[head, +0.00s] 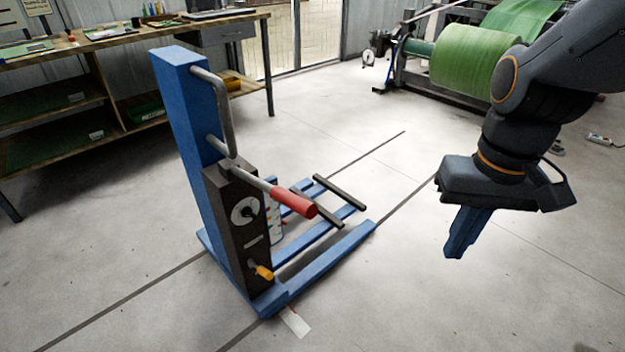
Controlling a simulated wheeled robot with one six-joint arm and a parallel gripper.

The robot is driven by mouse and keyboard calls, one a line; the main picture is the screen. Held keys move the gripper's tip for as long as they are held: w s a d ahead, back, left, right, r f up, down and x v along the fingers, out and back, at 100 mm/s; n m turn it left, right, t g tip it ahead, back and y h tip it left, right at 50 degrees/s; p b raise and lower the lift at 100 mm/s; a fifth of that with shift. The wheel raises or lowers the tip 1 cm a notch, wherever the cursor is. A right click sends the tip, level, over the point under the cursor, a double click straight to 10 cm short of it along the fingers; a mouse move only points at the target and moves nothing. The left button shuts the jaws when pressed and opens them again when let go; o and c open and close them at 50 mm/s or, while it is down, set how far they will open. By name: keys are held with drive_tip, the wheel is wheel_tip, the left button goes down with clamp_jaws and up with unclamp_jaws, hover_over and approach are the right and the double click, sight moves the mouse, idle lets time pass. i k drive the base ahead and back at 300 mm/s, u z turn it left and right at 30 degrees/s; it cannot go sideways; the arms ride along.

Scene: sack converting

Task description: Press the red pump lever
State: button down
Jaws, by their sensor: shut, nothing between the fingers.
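The red pump lever (294,196) sticks out to the right from the dark pump housing (237,232) on a blue lifting frame. Its shaft is grey metal with a red grip at the end, and it slants slightly down toward the grip. My gripper (459,252) hangs in the air on the right, pointing down, with its blue fingers shut and empty. It is well to the right of the red grip and touches nothing.
The blue frame (184,100) has a grey handle (227,110), a round dial and a yellow knob (263,272). Its low forks (335,257) extend rightward. A workbench (130,40) stands at the back left, a green roll machine (465,62) at the back right. Open floor lies between gripper and lever.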

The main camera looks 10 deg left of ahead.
sight(229, 169)
drive_tip(key=u, duration=1.45)
drive_tip(key=k, duration=0.65)
drive_tip(key=z, duration=0.25)
drive_tip(key=i, duration=0.5)
